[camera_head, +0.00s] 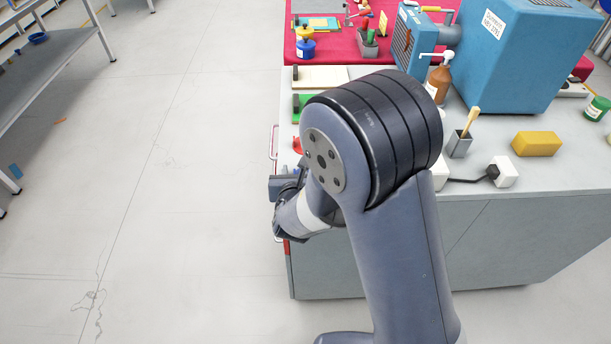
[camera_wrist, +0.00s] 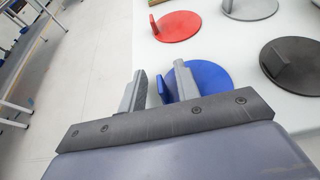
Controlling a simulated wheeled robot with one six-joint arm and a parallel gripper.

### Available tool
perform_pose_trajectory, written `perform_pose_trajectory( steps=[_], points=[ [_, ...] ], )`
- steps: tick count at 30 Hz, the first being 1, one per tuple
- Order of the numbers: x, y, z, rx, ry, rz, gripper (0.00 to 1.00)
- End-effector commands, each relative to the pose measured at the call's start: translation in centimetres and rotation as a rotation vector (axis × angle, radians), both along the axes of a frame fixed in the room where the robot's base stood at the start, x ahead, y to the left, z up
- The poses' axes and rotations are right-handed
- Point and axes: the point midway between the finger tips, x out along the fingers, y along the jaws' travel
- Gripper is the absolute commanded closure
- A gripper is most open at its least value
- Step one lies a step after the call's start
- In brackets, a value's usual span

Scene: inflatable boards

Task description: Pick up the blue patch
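The blue patch (camera_wrist: 212,76) is a flat round disc with an upright tab, lying on the light bench top in the wrist view. My gripper (camera_wrist: 160,70) is open, and the tab shows in the gap between its two fingers. The right finger covers part of the disc. I cannot tell whether either finger touches the tab. In the head view my gripper (camera_head: 287,188) is at the bench's left edge, and my arm hides most of the patch.
A red patch (camera_wrist: 178,27), a grey patch (camera_wrist: 250,8) and a black patch (camera_wrist: 295,66) lie near the blue one on the bench (camera_head: 500,205). A brown bottle (camera_head: 438,82) and a blue machine (camera_head: 515,55) stand farther back.

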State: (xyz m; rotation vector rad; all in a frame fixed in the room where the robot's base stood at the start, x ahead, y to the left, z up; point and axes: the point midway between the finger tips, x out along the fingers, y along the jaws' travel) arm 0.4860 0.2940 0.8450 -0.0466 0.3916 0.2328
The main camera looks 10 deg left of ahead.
Motion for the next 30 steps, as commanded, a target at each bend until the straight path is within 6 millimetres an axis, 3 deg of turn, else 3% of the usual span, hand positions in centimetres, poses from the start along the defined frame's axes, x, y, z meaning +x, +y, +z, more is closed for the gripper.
perform_pose_trajectory(
  steps=[4,15,30],
  points=[
    [-0.01,0.00,0.00,0.000,0.000,0.000,0.69],
    [-0.03,-0.01,0.02,0.000,-0.001,0.000,0.99],
    [-0.02,0.02,0.47,0.001,-0.002,0.000,1.00]
  ],
)
